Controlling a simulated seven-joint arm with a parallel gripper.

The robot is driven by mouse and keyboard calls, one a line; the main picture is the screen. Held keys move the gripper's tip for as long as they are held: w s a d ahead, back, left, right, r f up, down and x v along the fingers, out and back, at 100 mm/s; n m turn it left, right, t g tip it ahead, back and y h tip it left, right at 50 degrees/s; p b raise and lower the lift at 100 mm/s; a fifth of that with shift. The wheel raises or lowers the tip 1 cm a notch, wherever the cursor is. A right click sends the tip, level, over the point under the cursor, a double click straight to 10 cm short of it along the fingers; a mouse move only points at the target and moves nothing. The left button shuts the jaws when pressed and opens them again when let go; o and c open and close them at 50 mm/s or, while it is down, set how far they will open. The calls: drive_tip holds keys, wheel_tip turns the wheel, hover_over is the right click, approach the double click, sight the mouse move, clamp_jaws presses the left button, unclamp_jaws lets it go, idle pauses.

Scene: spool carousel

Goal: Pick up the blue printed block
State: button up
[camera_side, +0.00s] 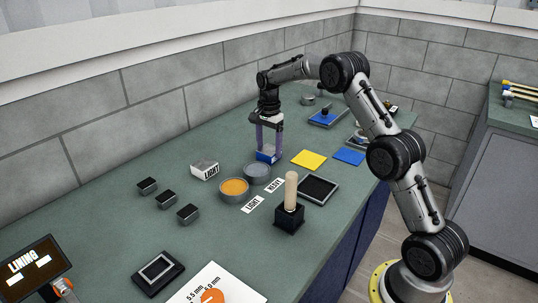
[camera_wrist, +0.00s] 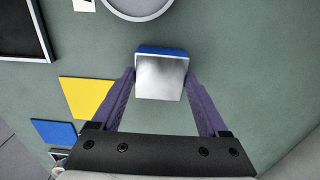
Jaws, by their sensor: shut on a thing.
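My gripper (camera_side: 269,147) has purple fingers and points down near the back middle of the green bench. It is shut on the blue printed block (camera_side: 267,156), which has a blue side and a white marked band. In the wrist view the block (camera_wrist: 161,75) sits between the two fingertips of my gripper (camera_wrist: 161,82), with a shiny grey top and a blue far edge. I cannot tell whether the block touches the bench or hangs just above it.
A grey round dish (camera_side: 257,173) and an orange-filled dish (camera_side: 234,189) stand close by. A yellow square (camera_side: 308,160) and a blue square (camera_side: 349,156) lie to the right. A wooden-handled stamp (camera_side: 290,205) stands in front.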

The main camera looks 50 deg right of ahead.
clamp_jaws()
drive_tip(key=shift+r, duration=0.1)
